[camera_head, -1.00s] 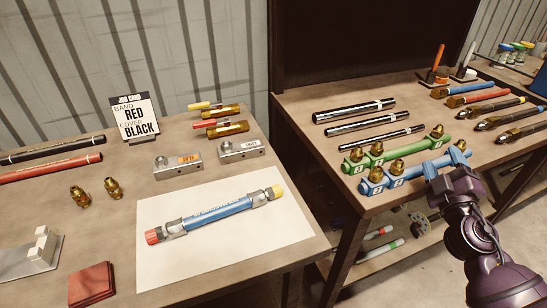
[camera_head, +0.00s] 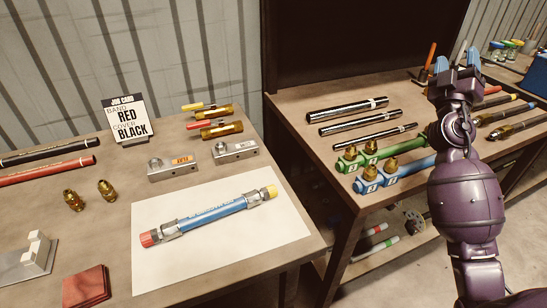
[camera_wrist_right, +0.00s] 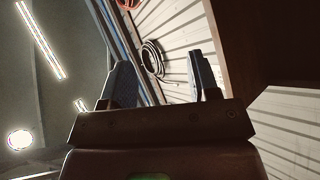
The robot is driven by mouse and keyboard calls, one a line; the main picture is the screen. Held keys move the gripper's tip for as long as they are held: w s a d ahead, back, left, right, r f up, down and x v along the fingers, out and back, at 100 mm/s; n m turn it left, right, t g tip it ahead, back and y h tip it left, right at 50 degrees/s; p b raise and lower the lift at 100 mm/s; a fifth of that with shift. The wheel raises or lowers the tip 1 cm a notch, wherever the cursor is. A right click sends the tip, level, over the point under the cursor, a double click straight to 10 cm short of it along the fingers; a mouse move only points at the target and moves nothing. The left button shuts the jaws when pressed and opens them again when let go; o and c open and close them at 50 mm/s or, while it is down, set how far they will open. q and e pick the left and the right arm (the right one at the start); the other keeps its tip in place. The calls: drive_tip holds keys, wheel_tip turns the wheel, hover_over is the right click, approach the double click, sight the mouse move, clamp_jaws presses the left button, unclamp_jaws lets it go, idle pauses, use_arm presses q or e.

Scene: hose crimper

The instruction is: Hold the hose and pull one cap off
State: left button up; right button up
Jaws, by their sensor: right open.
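The blue hose (camera_head: 212,214) lies on a white sheet (camera_head: 285,228) on the left table. It has a metal fitting at each end. A red cap (camera_head: 149,238) is on its left end and a yellow cap (camera_head: 270,192) on its right end. My right gripper (camera_head: 457,65) is raised over the right table, well away from the hose. Its blue fingers are apart and empty, and they also show apart in the right wrist view (camera_wrist_right: 160,80), pointing toward the wall and ceiling. My left gripper is not in view.
A job card (camera_head: 128,120) stands behind the sheet, near metal blocks (camera_head: 172,169) and brass fittings (camera_head: 107,190). The right table holds black hoses (camera_head: 347,109) and green and blue racks (camera_head: 393,147). A gap separates the two tables. The space above the sheet is free.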

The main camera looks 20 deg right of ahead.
drive_tip(key=w+a+n+t+y, duration=0.35)
drive_tip(key=a+n+y, duration=0.55)
drive_tip(key=a+y, duration=0.35)
drive_tip(key=w+a+n+t+y, duration=0.2)
drive_tip(key=w+a+n+y, duration=0.3)
drive_tip(key=a+n+y, duration=0.7)
drive_tip(key=s+a+f+n+g+y, duration=0.1)
drive_tip(key=s+a+n+g+y, duration=0.1)
drive_tip(key=a+n+g+y, duration=0.9)
drive_tip(key=s+a+n+g+y, duration=0.2)
drive_tip(key=a+n+g, duration=0.55)
drive_tip(key=a, duration=0.85)
drive_tip(key=s+a+f+n+g+h, duration=0.3)
drive_tip(key=a+n+g+h, duration=0.1)
drive_tip(key=a+n+g, duration=0.25)
drive_tip(key=n+h, duration=0.8)
drive_tip(key=h, duration=0.8)
approach(212, 210)
drive_tip(key=shift+t, duration=0.25)
drive_tip(key=f, duration=1)
drive_tip(key=shift+s+a, duration=0.1)
drive_tip(key=shift+s, duration=0.1)
